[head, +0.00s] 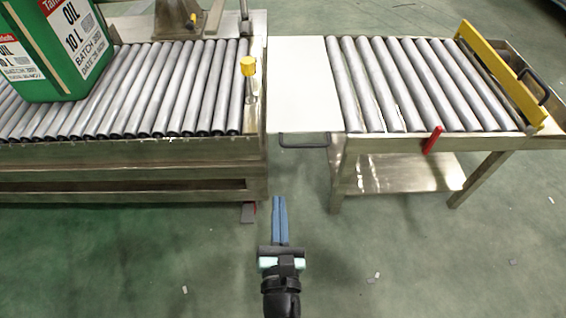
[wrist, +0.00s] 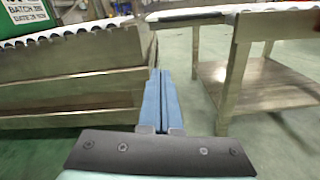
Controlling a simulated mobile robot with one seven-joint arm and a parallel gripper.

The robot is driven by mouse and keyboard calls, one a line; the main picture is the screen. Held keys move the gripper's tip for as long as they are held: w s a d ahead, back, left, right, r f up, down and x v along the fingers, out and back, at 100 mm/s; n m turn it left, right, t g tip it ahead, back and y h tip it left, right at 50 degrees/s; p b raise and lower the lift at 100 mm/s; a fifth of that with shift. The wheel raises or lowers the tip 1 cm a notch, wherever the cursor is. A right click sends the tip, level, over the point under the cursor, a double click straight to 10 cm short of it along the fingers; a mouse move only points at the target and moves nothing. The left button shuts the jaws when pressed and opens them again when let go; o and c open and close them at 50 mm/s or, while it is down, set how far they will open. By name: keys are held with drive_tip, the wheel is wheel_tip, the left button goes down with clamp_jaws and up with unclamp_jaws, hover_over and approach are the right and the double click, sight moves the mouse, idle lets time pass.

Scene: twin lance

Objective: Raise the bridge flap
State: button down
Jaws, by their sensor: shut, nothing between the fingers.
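The bridge flap (head: 304,85) is a white plate filling the gap between the two roller conveyors in the head view. It looks about level with the rollers. A dark bar handle (head: 303,141) runs along its near edge, and the handle also shows at the top of the wrist view (wrist: 186,20). My gripper (head: 279,200) has blue fingers, closed together and empty. It is in front of the gap, on the near side of the handle and apart from it. In the wrist view the closed fingertips (wrist: 159,72) point at the gap below the handle.
A green oil can (head: 62,55) stands on the left conveyor (head: 130,165). A yellow-knobbed lever (head: 249,67) is at that conveyor's right end. The right conveyor (head: 440,140) has a red lever (head: 433,140) and a yellow bar (head: 500,72). Small scraps lie on the open floor.

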drive_tip(key=w+r+p, duration=0.3)
drive_tip(key=w, duration=0.6)
drive_tip(key=shift+d+r, duration=0.35)
drive_tip(key=shift+d, duration=0.05)
drive_tip(key=shift+r, duration=0.15)
